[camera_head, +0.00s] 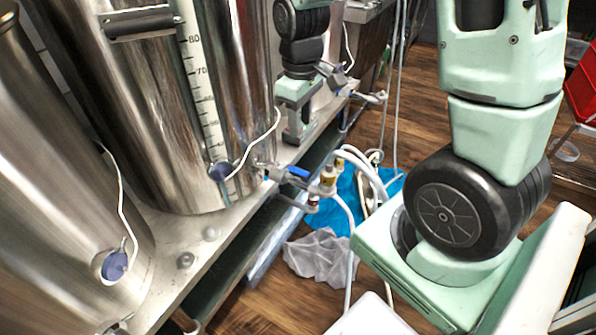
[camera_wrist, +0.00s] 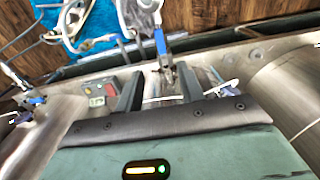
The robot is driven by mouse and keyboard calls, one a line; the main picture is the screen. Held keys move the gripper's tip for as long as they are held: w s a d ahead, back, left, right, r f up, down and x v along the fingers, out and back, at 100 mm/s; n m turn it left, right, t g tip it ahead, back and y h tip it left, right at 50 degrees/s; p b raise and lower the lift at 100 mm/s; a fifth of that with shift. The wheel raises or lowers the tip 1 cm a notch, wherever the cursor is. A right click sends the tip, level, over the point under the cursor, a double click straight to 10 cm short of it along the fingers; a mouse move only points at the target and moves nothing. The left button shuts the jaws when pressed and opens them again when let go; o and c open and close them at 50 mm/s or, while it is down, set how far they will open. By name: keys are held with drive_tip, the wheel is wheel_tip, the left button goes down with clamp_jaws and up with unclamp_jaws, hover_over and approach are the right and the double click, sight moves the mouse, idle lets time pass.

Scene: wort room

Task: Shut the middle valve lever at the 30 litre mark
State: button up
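The middle steel kettle (camera_head: 150,120) has a white litre scale (camera_head: 200,90); 80 and 70 are readable, the lower numbers are blurred. I cannot tell the liquid level. Its valve has a blue lever (camera_head: 298,172), lying roughly in line with the outlet pipe, with brass fittings (camera_head: 328,178) at its end. The lever also shows in the wrist view (camera_wrist: 160,42), beyond the gap between my fingers. My gripper (camera_wrist: 160,78) is open and empty, its two dark fingers apart. In the head view my gripper (camera_head: 298,125) is behind and above the lever, apart from it.
Another steel kettle (camera_head: 50,190) stands at the left. A further valve (camera_head: 372,97) sticks out beyond my gripper. White hoses (camera_head: 365,165) hang by the fittings. A blue cloth (camera_head: 335,212) and crumpled grey plastic (camera_head: 320,257) lie on the wooden floor.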

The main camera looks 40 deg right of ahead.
sight(300, 171)
wheel_tip(300, 171, down, 14)
drive_tip(key=b, duration=0.3)
drive_tip(key=shift+r, duration=0.15)
clamp_jaws()
